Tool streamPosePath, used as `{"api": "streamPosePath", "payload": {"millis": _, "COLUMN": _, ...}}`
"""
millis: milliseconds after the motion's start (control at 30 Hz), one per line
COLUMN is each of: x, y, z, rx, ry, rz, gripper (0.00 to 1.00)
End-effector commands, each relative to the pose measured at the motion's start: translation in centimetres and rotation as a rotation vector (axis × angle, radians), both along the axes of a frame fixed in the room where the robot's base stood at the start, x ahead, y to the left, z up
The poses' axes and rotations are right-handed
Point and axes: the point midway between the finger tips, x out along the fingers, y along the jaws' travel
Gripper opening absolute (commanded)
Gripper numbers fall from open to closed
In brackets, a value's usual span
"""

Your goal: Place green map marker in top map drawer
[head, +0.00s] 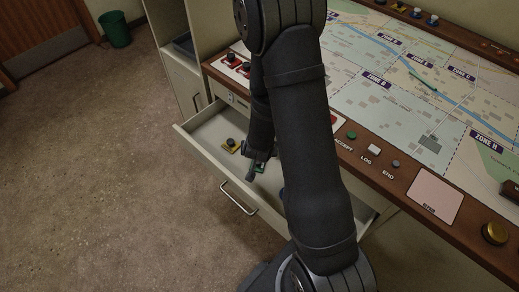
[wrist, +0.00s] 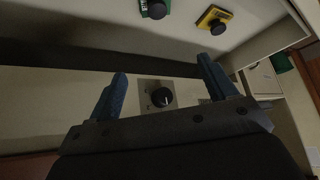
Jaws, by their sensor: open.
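The green map marker (wrist: 153,9) has a black knob and lies on the light floor of the open drawer (head: 200,128), at the top edge of the wrist view. In the head view a bit of its green base (head: 260,168) shows beside my fingertips. My gripper (wrist: 163,82) is open, with nothing between its blue-grey fingers. In the head view my gripper (head: 256,167) is low over the drawer, partly hidden by my arm. The marker looks apart from the fingers. The drawer's right part is hidden behind my arm.
A yellow marker (head: 231,146) with a black knob lies in the drawer, left of the green one; it also shows in the wrist view (wrist: 213,19). The console's map top (head: 400,75) and buttons rise behind the drawer. A dial (wrist: 161,97) is on the console front.

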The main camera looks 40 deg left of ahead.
Motion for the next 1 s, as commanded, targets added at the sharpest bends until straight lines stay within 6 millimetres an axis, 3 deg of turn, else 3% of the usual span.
{"api": "streamPosePath", "payload": {"millis": 200, "x": -0.8, "y": -0.7, "z": 1.6, "rx": 0.000, "ry": 0.000, "rz": 0.000, "gripper": 0.77}}
{"api": "streamPosePath", "payload": {"millis": 467, "x": -0.9, "y": -0.9, "z": 2.0, "rx": 0.000, "ry": 0.000, "rz": 0.000, "gripper": 0.77}}
{"api": "streamPosePath", "payload": {"millis": 767, "x": -0.8, "y": -0.8, "z": 1.8, "rx": -0.001, "ry": 0.001, "rz": 0.000, "gripper": 0.77}}
{"api": "streamPosePath", "payload": {"millis": 1000, "x": 0.0, "y": -0.1, "z": 0.0, "rx": -0.003, "ry": 0.000, "rz": 0.000, "gripper": 0.77}}
